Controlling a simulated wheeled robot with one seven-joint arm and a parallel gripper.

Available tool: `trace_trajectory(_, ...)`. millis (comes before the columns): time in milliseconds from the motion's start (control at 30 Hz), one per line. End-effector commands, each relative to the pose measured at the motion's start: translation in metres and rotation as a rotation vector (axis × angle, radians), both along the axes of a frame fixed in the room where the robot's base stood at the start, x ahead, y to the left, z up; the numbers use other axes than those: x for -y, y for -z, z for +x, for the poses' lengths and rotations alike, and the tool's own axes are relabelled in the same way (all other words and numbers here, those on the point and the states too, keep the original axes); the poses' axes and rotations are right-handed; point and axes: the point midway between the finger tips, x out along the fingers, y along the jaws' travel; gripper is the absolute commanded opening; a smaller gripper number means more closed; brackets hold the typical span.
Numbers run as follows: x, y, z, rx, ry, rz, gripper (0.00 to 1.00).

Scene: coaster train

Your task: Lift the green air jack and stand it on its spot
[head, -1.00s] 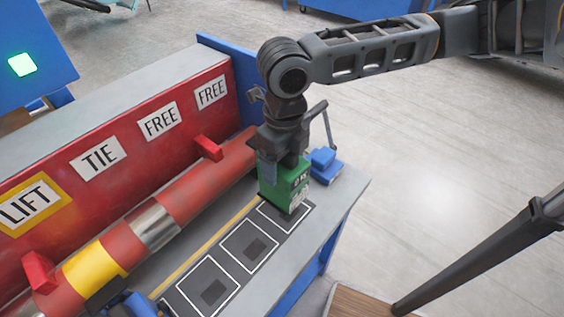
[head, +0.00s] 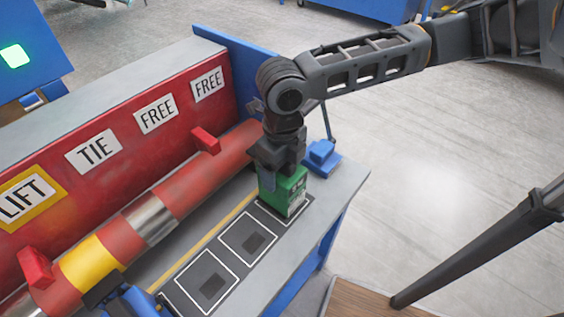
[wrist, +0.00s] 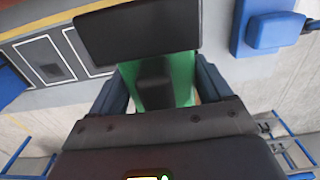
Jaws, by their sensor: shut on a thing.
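The green air jack (head: 285,192) is a boxy green block with a pale label on its side. It stands upright at the far end of the dark strip of white-outlined squares, over the farthest square. I cannot tell whether its base touches the strip. My gripper (head: 282,168) is above it, pointing down, shut on its upper part. In the wrist view the green jack (wrist: 158,85) shows between the fingers, partly hidden by dark gripper parts. Two outlined squares with dark centre patches, the middle one (head: 249,239) and the nearest (head: 207,283), are empty.
A red pipe (head: 185,185) with yellow and silver bands runs along the red wall with LIFT, TIE and FREE signs (head: 93,151). A blue clamp (head: 321,156) sits behind the jack. Another blue part stands at the near left. The grey bench edge (head: 335,200) is bare.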

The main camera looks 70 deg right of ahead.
Motion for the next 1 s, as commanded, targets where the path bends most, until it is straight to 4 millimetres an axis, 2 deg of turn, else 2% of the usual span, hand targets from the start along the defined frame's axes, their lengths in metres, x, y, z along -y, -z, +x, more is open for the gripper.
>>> trace_trajectory(1000, 0.0000, 0.0068, 0.0002, 0.001, 0.000, 0.000, 0.00)
